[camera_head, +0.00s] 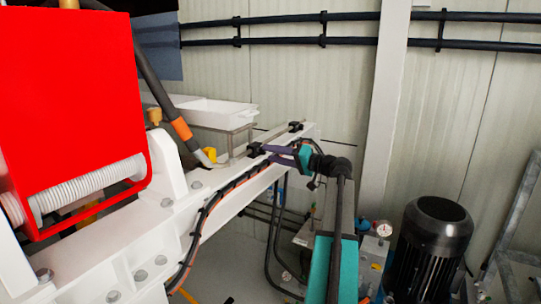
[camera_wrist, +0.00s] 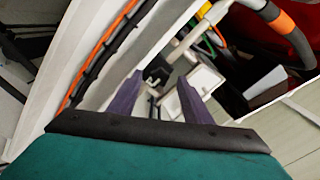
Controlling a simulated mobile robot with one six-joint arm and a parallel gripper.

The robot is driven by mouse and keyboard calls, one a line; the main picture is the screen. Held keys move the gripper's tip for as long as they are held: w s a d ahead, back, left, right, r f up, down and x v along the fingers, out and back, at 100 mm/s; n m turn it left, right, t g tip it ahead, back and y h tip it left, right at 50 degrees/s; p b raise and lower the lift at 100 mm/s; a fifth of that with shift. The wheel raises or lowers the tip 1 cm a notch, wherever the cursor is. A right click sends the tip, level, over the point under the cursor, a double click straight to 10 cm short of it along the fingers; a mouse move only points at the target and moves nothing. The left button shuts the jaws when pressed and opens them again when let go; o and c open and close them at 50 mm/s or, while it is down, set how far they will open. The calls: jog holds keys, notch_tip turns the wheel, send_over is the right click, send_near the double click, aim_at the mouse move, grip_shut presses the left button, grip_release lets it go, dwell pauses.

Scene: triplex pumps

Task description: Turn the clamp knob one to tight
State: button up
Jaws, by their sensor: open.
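A black clamp knob (camera_head: 255,149) sits on the white beam at the middle of the head view. A second black clamp knob (camera_head: 295,126) sits farther along the beam's end. I cannot tell by label which is knob one. My gripper (camera_head: 270,153), with purple fingers, points left at the nearer knob. In the wrist view my gripper (camera_wrist: 159,77) is open, with a finger on each side. A black knob (camera_wrist: 157,73) shows between and just beyond the fingertips. Contact is not visible, and the knob's turned state cannot be told.
The white beam (camera_head: 236,205) carries black and orange cables along its side. A white tray (camera_head: 215,112) stands behind it. A red housing (camera_head: 70,90) fills the left. A black motor (camera_head: 432,245) stands at lower right, near a pressure gauge (camera_head: 384,230).

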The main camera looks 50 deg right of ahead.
jog(key=v, duration=1.2)
jog(key=shift+s, duration=0.25)
jog(key=shift+f, duration=0.1)
